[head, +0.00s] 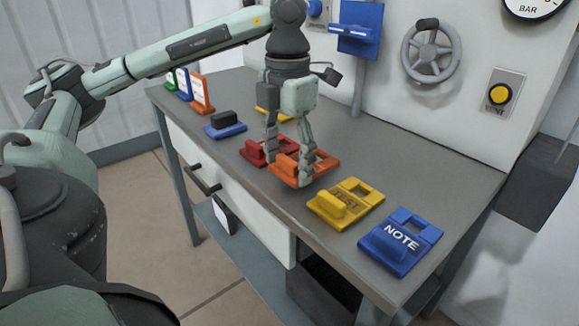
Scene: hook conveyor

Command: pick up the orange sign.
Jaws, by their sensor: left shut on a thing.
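The orange sign (323,159) lies flat on the grey table, in a row of coloured signs. My left gripper (288,172) reaches down from above, with its fingers around the raised part of the orange sign. It is shut on that sign, and its fingers hide some of it. I cannot tell whether the sign touches the table or is slightly lifted. My right gripper is not in view.
A red sign (253,152) is close on the left; a yellow sign (361,191) and a blue NOTE sign (402,241) are on the right. A blue sign with a dark handle (225,124) and upright signs (201,93) stand farther left. A handwheel (431,52) is on the wall panel behind.

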